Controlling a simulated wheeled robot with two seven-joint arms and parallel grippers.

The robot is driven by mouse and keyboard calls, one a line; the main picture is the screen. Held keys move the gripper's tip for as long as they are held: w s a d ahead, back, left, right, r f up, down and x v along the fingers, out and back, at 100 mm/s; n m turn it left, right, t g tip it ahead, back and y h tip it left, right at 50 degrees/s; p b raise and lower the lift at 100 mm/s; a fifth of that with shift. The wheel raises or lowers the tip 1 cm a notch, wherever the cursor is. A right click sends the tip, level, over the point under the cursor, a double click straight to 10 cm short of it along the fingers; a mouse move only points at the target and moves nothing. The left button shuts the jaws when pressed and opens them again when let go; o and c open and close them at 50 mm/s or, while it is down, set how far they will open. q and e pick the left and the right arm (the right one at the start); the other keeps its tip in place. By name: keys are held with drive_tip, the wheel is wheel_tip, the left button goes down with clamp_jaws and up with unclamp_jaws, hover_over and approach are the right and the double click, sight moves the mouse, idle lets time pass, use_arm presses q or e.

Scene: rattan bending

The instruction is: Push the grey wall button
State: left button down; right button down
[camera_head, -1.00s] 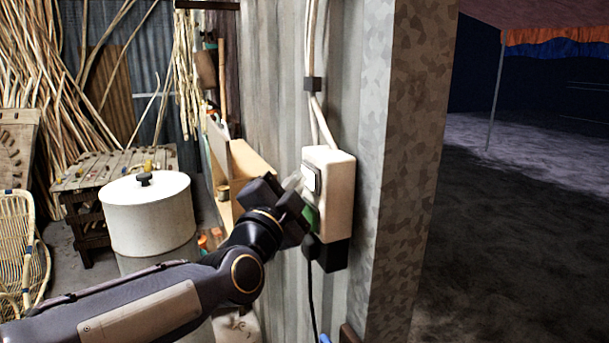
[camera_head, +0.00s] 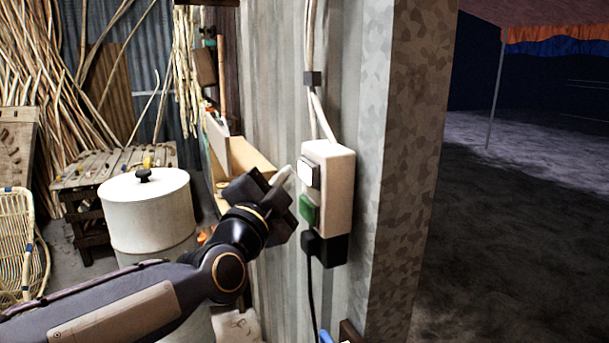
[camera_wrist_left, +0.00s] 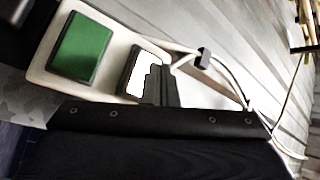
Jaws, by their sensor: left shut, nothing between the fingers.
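A cream switch box (camera_head: 340,185) is fixed to the corrugated metal wall. Its upper button, the pale grey-white one (camera_head: 308,173), sits above a green button (camera_head: 308,211). In the left wrist view the pale button (camera_wrist_left: 143,78) shows beside the green button (camera_wrist_left: 82,47), partly covered by the fingers. My left gripper (camera_head: 284,176) is shut and empty, just left of the box at about the pale button's height. A small gap seems to show between the fingertips and the box in the head view; the wrist view cannot settle contact. My right gripper is not in view.
White cables (camera_head: 315,60) run down the wall into the box. A black plug (camera_head: 328,248) with a cord hangs below it. A white drum (camera_head: 148,215), a wooden workbench (camera_head: 120,165) and a wicker chair (camera_head: 18,245) stand at left. Open ground lies right of the wall post.

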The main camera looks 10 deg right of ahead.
use_arm(q)
drive_tip(key=shift+s+a+b, duration=0.25)
drive_tip(key=shift+a+b, duration=0.05)
drive_tip(key=shift+a, duration=0.45)
drive_tip(key=shift+s+a+b, duration=0.25)
drive_tip(key=shift+a+b, duration=0.1)
drive_tip(key=shift+a, duration=0.4)
drive_tip(key=shift+s+a+b, duration=0.25)
drive_tip(key=shift+a+b, duration=0.05)
drive_tip(key=shift+a, duration=0.45)
drive_tip(key=s+a+f+n+g+y, duration=0.25)
drive_tip(key=s+a+f+n, duration=0.25)
drive_tip(key=a+f, duration=0.3)
drive_tip(key=s+a+f+n+g+y, duration=0.1)
drive_tip(key=s+a+f+n+g, duration=0.35)
drive_tip(key=f, duration=0.45)
drive_tip(key=s+a+f+n+g+y, duration=0.1)
drive_tip(key=s+f+n, duration=0.3)
drive_tip(key=s+f, duration=0.4)
drive_tip(key=s+a+f+n+g+y, duration=0.1)
drive_tip(key=s+a+f+n+g, duration=0.3)
drive_tip(key=s+f, duration=0.4)
drive_tip(key=shift+s+a+f+n+g, duration=0.3)
drive_tip(key=shift+s+n, duration=0.45)
drive_tip(key=shift+s, duration=0.5)
